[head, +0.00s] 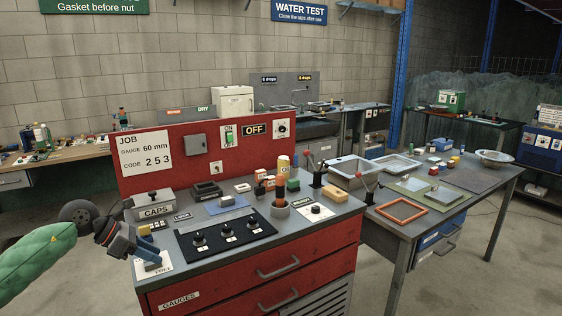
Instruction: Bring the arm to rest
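My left arm (40,262), in a green sleeve, comes in from the left edge. My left gripper (148,258) points down and right, over the front left corner of the red workbench (240,295). It is near a white labelled card (165,265). The fingers are small and dark here, so I cannot tell whether they are open or shut, or whether they touch the card. A small yellow block (145,231) lies just behind the gripper. My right gripper is not in view.
On the bench stand a grey CAPS box (154,203), a black panel with knobs (225,236), an orange-topped upright cylinder (283,170) and small blocks. A red back panel (240,138) rises behind. A grey table (455,205) with trays stands right. Floor at front left is clear.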

